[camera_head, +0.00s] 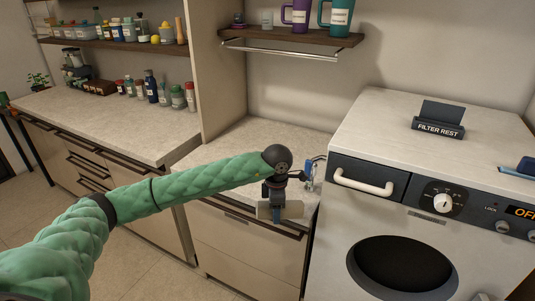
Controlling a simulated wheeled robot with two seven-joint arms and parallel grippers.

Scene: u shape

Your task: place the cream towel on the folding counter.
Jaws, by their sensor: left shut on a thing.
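My left arm reaches in from the left, and its gripper (277,213) points down at the front edge of the low counter (262,140) beside the washing machine. The gripper is shut on a small cream piece, which looks like the cream towel (294,210). It shows on both sides of the fingers, in front of the counter's drawer front. Whether it touches the counter edge I cannot tell. Nothing in view is labelled as the folding counter; the low counter may be it. My right gripper is not in view.
A washing machine (375,215) stands at right with a FILTER REST holder (440,120) on top. A faucet-like metal item (313,172) is by the gripper. A shelf (290,36) with mugs hangs above. A longer counter (95,120) with bottles is at left. The low counter's back is clear.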

